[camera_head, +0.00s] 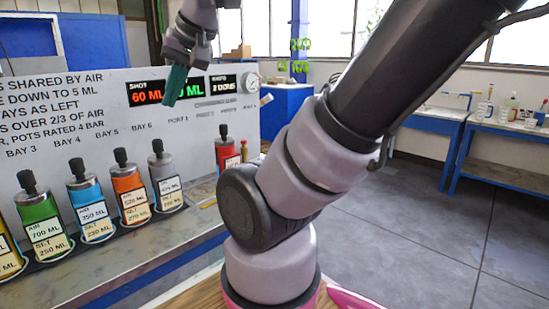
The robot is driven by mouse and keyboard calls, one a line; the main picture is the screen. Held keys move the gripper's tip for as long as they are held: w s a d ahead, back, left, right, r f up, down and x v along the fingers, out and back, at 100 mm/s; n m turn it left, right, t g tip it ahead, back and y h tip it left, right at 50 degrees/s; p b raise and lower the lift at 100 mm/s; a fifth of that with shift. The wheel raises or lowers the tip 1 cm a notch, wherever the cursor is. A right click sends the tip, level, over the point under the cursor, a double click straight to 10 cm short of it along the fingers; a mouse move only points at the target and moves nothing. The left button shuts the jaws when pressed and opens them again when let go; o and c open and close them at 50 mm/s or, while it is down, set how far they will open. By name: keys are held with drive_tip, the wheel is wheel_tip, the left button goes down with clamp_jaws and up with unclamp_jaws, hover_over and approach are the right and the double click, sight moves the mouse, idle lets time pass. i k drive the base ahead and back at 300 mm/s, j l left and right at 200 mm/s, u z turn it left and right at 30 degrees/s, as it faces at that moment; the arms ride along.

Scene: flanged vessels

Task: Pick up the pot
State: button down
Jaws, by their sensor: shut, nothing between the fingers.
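Several pots with black knobbed tops stand in a row on the bench at the left: a green pot (44,227), a blue pot (91,208), an orange pot (131,192) and a grey pot (166,180). A yellow one (8,258) is cut off by the left edge. A red pot (226,153) stands apart, farther right. I cannot tell which one the task means. My gripper (175,85), with teal fingers, is shut and empty. It is raised in front of the panel's display, apart from all the pots.
A white panel (90,115) with printed text and a lit display reading 60 ML stands behind the pots. A small red and yellow item (244,151) is beside the red pot. Blue workbenches (500,138) line the right wall. The grey floor (425,225) there is clear.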

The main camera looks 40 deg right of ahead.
sight(225, 157)
drive_tip(key=z, duration=0.8)
drive_tip(key=i+l+u, duration=0.3)
drive_tip(key=i+l, duration=0.25)
drive_tip(key=l, duration=0.15)
